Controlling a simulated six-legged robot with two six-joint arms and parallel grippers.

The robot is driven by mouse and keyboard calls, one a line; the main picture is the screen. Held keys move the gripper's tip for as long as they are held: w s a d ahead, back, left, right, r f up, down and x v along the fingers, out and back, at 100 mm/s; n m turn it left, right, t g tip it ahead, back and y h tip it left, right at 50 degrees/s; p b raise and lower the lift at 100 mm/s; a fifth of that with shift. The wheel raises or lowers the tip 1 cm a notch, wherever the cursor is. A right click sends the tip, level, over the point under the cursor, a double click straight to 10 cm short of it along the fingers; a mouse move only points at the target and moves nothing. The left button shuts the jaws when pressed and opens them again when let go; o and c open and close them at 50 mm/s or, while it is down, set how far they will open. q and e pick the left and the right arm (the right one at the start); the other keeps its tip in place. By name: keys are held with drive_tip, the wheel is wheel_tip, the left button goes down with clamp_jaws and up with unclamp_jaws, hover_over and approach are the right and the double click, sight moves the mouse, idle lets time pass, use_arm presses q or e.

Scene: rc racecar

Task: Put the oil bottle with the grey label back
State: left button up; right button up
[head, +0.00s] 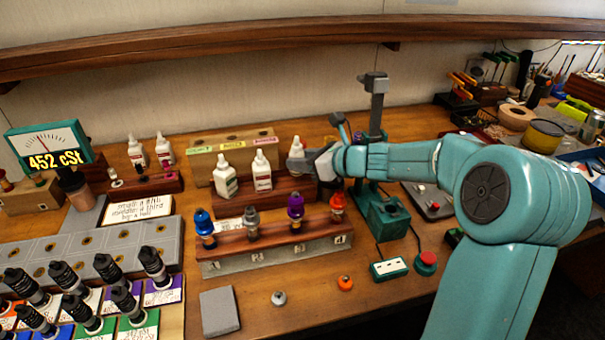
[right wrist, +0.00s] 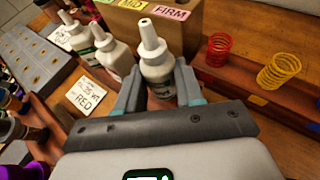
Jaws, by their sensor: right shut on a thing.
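My right gripper (head: 299,163) is shut on a white oil bottle (head: 297,146) at the right end of the dark red wooden bottle rack (head: 285,194). In the right wrist view the bottle (right wrist: 154,62) stands upright between the two fingers (right wrist: 158,88). Its label is mostly hidden by the fingers, so its colour is hard to tell. Whether its base rests in the rack or hangs just above it cannot be seen. Two more white bottles, one with a green label (head: 225,178) and one with a dark label (head: 262,173), stand to its left. My left gripper is not in view.
A wooden block with coloured tags (head: 205,142) stands behind the rack. A shock stand (head: 272,258) with coloured caps is in front. A teal press (head: 384,215) stands close on the right. Two other bottles (head: 137,152) stand at the left. Red and yellow springs (right wrist: 218,48) stand nearby.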

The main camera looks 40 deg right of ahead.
drive_tip(key=shift+f, duration=1.45)
drive_tip(key=shift+f+b, duration=0.15)
drive_tip(key=shift+b, duration=0.3)
drive_tip(key=o, duration=1)
drive_tip(key=shift+o, duration=0.2)
drive_tip(key=shift+r+p, duration=0.35)
drive_tip(key=shift+p, duration=0.1)
drive_tip(key=v, duration=1.2)
drive_tip(key=shift+f+b, duration=0.2)
drive_tip(key=shift+b, duration=0.15)
